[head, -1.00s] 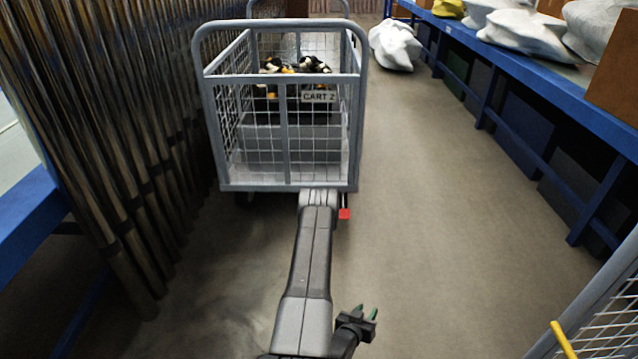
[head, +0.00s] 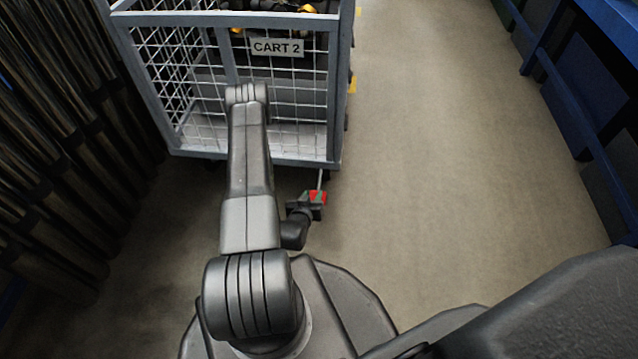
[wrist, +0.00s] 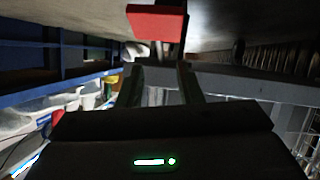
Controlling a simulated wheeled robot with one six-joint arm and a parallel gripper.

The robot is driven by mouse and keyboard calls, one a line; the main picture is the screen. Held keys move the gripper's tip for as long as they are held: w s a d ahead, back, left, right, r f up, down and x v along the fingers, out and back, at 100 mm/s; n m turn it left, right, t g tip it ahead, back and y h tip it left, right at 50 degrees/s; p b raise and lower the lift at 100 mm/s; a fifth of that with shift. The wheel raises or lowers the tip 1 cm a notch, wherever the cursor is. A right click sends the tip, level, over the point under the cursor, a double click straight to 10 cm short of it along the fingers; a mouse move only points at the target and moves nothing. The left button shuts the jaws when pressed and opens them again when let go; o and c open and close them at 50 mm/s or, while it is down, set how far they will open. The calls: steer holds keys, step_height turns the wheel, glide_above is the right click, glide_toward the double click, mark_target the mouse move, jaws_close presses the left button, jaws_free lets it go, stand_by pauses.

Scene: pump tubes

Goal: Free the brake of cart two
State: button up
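Cart two (head: 225,152) is a grey wire-mesh cart with a "CART 2" sign (head: 278,47), at the upper left in the head view. Its red brake pedal (head: 319,197) hangs on a thin grey rod below the cart's lower right corner. My gripper (head: 306,202) is low beside the pedal, its green-tipped fingers overlapping the red in this view. In the wrist view the red pedal (wrist: 157,22) is just beyond the two fingers, which stand apart with no object clearly held between them. I cannot tell whether a finger touches the pedal.
A row of dark metal tubes (head: 40,190) stands along the left. A blue rack (head: 590,130) runs along the right. The concrete floor (head: 430,150) between cart and rack is clear. Dark and yellow items lie in the cart.

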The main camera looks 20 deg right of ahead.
mark_target(319, 182)
steer(key=b+x, duration=0.3)
steer(key=x, duration=0.7)
steer(key=shift+w+d, duration=0.1)
steer(key=shift+c, duration=0.2)
jaws_close()
